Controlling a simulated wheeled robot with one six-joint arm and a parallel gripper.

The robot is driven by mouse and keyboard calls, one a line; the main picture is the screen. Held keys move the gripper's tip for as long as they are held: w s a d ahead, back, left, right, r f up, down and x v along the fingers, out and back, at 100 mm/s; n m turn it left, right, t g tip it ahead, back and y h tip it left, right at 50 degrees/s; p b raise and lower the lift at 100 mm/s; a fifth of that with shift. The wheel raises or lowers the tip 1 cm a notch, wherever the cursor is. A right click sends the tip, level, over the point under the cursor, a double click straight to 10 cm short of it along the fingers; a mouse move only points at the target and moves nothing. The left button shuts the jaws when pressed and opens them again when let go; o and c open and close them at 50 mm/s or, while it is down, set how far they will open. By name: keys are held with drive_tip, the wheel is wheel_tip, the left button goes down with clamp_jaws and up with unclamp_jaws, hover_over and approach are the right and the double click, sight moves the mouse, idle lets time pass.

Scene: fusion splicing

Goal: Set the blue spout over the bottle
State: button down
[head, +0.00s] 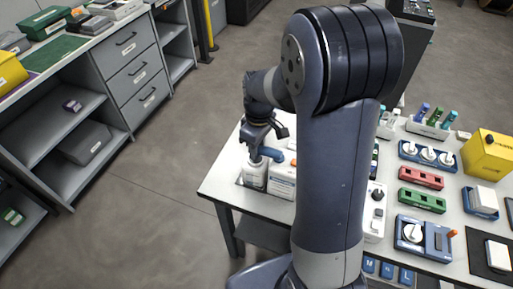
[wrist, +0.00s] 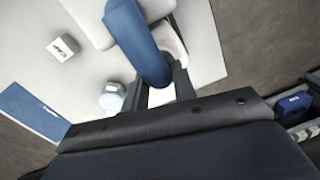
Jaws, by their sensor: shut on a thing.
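The blue spout (head: 271,154) is held in my gripper (head: 257,142) at the left end of the table. In the wrist view the spout (wrist: 138,42) is a thick, bent blue tube, and the fingers of my gripper (wrist: 156,88) are closed about its near end. A white bottle (head: 253,178) stands directly below my gripper in the head view. The spout's lower end is hidden, so I cannot tell whether it touches the bottle's neck.
A white labelled container (head: 283,184) stands close to the right of the bottle, under the spout's arm. My arm hides the table's middle. Coloured holders and a yellow box (head: 487,155) fill the right side. The table's left edge is near the bottle.

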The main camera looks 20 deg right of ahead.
idle(0.3)
drive_tip(key=c, duration=1.1)
unclamp_jaws()
drive_tip(key=shift+c, duration=0.2)
drive_tip(key=shift+r, duration=0.15)
wheel_tip(320, 180, up, 10)
drive_tip(key=shift+w+d+r, duration=0.25)
drive_tip(key=shift+d, duration=0.05)
drive_tip(key=f, duration=1)
drive_tip(key=shift+s+a+f, duration=0.25)
drive_tip(key=shift+a+f, duration=0.05)
drive_tip(key=shift+f, duration=0.05)
